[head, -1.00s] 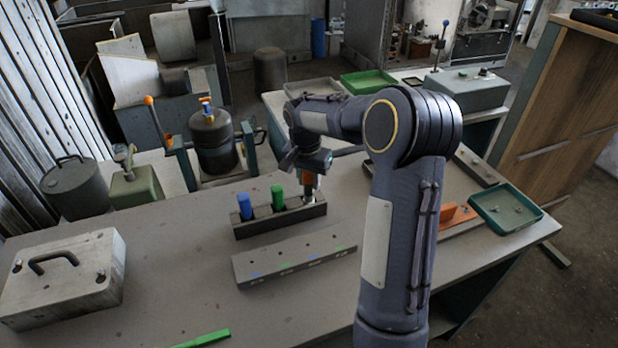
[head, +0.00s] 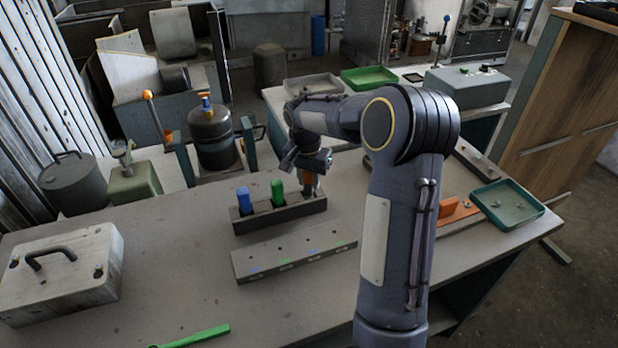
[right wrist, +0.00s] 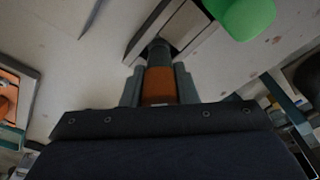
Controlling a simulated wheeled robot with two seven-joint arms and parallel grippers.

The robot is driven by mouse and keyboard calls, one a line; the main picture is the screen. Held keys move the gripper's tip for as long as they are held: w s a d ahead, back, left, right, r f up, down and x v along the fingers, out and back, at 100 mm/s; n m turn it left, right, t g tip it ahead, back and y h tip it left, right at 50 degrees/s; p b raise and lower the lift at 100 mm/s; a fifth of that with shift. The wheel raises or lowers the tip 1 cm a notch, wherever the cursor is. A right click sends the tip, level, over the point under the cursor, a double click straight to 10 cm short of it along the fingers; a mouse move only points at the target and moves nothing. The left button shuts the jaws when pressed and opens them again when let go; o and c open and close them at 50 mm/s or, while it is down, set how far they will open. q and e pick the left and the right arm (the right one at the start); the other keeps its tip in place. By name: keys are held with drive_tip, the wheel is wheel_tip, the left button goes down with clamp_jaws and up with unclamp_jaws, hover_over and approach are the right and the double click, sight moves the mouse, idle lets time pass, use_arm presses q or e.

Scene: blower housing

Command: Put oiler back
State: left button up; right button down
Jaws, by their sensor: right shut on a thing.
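The oiler, an orange-bodied piece with a dark lower end, is between the fingers of my right gripper (head: 309,176). Its orange body (right wrist: 159,84) shows between both fingers in the right wrist view. The gripper is shut on it above the right end of a dark rack (head: 262,225). The oiler's lower end (right wrist: 158,48) is at the rack's right-hand opening; how deep it sits I cannot tell. A blue oiler (head: 244,200) and a green oiler (head: 278,193) stand upright in the rack to the left. My left gripper is out of view.
A grey bar with holes and coloured marks (head: 290,262) lies in front of the rack. A metal box with a handle (head: 62,275) stands at left, and a green tool (head: 198,337) lies at the front edge. A green tray (head: 505,205) is at right.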

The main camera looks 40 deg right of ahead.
idle(0.3)
drive_tip(key=c, duration=0.6)
unclamp_jaws()
drive_tip(key=shift+r, duration=0.1)
drive_tip(key=shift+r+p, duration=3.1)
drive_tip(key=shift+r, duration=0.85)
drive_tip(key=shift+a, duration=0.1)
